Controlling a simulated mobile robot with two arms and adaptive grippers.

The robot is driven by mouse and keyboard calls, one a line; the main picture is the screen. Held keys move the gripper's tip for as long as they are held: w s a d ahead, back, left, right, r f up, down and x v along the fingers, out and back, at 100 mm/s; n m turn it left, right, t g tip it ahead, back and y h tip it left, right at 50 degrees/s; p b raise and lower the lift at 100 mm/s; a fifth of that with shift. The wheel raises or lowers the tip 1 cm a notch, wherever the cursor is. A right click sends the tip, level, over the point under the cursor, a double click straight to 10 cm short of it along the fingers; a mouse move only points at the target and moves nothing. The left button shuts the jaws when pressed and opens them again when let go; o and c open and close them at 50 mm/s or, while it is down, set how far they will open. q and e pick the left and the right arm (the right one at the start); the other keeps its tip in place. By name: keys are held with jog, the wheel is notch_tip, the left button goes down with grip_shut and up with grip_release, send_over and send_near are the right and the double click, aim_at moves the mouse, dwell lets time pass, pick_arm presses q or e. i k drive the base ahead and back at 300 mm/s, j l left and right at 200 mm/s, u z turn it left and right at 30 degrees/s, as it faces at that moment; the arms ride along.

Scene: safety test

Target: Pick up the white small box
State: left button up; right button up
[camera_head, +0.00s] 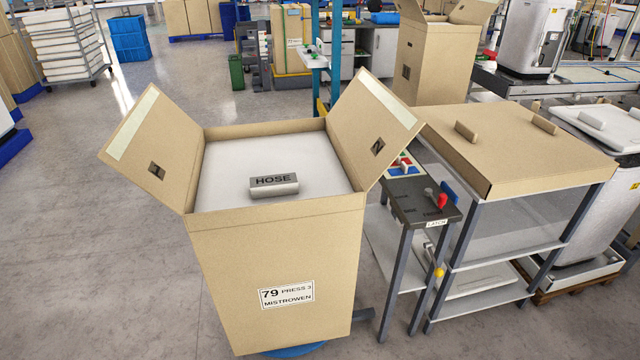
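A small whitish box (274,189) with a grey top face marked "HOSE" lies on a flat white surface (240,165) inside a large open cardboard box (275,255). The carton's left flap (150,145) and right flap (372,125) stand open, tilted outward. A label on its front reads "79 PRESS 3 MISTROWEN". Neither of my grippers is in view.
A narrow dark-topped stand (415,203) with small coloured parts stands just right of the carton. Beside it a metal-framed rack (500,235) carries a flat cardboard lid (510,145). The grey floor (90,260) at left is clear.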

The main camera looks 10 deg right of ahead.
aim_at(283, 184)
jog(key=i+j+z, duration=0.2)
jog(key=z, duration=0.25)
jog(key=i+j+z, duration=0.15)
jog(key=j+z, duration=0.3)
jog(key=i+j+z, duration=0.15)
jog(key=j+z, duration=0.2)
jog(key=z, duration=0.15)
